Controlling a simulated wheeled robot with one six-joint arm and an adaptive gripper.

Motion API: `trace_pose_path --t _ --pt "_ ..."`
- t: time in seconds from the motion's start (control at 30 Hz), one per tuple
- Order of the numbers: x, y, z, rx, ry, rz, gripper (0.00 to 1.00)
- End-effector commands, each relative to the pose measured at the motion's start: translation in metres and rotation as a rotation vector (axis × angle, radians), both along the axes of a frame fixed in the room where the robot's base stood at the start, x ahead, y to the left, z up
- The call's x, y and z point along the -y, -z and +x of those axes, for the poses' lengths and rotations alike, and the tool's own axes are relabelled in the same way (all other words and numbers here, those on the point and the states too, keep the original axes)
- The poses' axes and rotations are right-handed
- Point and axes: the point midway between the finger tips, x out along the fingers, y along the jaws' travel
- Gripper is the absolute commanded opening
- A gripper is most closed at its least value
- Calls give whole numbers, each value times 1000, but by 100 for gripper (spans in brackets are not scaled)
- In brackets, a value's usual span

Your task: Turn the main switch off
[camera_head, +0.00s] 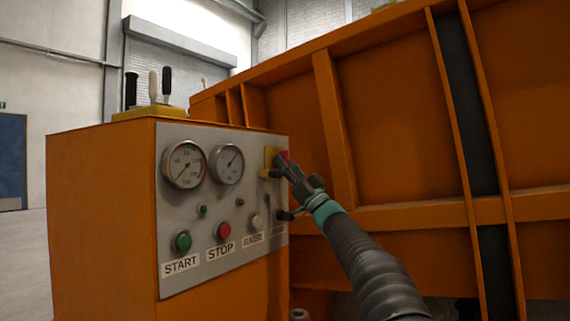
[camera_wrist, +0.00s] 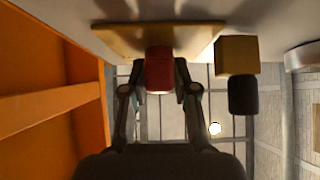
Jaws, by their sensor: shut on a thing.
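The main switch is a red knob (camera_wrist: 159,68) on a yellow plate (camera_wrist: 185,38), seen in the wrist view. My gripper (camera_wrist: 160,88) has one finger on each side of the red knob and is shut on it. In the head view the red knob (camera_head: 284,156) and the yellow plate (camera_head: 270,158) are at the upper right of the grey control panel (camera_head: 190,145). My gripper (camera_head: 291,168) reaches them from the lower right and partly hides them. The knob's exact angle is hard to tell.
The panel carries two gauges (camera_head: 184,165), a green START button (camera_head: 182,241) and a red STOP button (camera_head: 223,231). A yellow block with a black end (camera_wrist: 240,75) juts out close to my gripper. Levers (camera_head: 154,86) stand on the cabinet. The orange sandbed wall (camera_head: 400,130) rises on the right.

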Motion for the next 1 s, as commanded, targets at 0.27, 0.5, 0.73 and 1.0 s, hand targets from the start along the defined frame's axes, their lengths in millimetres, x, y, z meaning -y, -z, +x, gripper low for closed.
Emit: trace_pose_path --t 0.27,0.5,0.73,1.0 --pt "0 0 0 2 0 -2 0" --pt "0 0 0 2 -1 -1 48" --pt "0 0 0 1 0 -1 48" --pt "12 13 -7 -1 1 -2 48"
